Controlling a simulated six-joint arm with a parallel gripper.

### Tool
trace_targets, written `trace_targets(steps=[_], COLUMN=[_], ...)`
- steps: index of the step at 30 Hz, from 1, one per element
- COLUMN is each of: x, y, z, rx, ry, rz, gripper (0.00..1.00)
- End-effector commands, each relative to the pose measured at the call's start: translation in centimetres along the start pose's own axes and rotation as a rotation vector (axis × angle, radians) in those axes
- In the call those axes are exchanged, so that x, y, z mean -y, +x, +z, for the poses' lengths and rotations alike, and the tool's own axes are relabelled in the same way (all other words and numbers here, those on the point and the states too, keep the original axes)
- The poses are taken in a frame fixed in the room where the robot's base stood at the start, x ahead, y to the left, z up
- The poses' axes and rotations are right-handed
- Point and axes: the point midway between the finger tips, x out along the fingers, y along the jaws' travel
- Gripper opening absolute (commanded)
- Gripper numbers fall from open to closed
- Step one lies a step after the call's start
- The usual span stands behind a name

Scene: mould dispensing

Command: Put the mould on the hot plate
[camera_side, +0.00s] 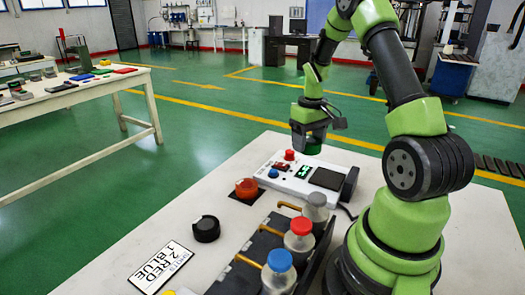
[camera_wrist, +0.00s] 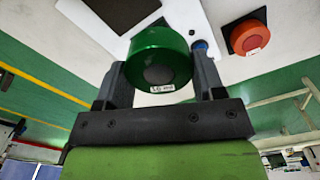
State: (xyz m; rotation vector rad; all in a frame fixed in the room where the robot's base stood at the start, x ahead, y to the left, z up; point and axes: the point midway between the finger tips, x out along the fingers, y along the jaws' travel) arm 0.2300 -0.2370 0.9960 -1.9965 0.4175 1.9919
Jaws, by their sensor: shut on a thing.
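My gripper (camera_side: 311,136) is shut on a round green mould (camera_wrist: 161,55) with a dark centre and a small white label on its side. The mould sits between the two fingers in the wrist view, and only a bit of its green shows under the fingers in the side view (camera_side: 313,149). A white unit with a dark square plate (camera_side: 327,178), which looks like the hot plate, stands on the table. The plate also shows at the top of the wrist view (camera_wrist: 120,12). The mould appears raised, near the unit's far side; the exact gap is unclear.
An orange round piece (camera_side: 247,188) sits on a dark pad left of the unit. A black round piece (camera_side: 206,228) and a printed card (camera_side: 161,267) lie nearer. Bottles with red (camera_side: 301,227), blue (camera_side: 279,260) and grey (camera_side: 316,200) caps stand in front.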

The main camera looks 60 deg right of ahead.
Motion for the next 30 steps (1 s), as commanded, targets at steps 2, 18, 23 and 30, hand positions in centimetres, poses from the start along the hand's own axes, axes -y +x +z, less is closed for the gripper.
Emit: trace_targets(steps=[2,18,23,30], x=[-2.3,-4.9,-4.8,-4.8], y=[-0.2,2.5,4.5,7.0], z=[1.4,3.4,3.4,3.4], rx=[0.0,0.003,0.003,0.001], ry=[0.053,0.111,0.111,0.11], rz=[0.0,-0.001,-0.001,0.0], gripper=[0.35,0.35,0.35,0.35])
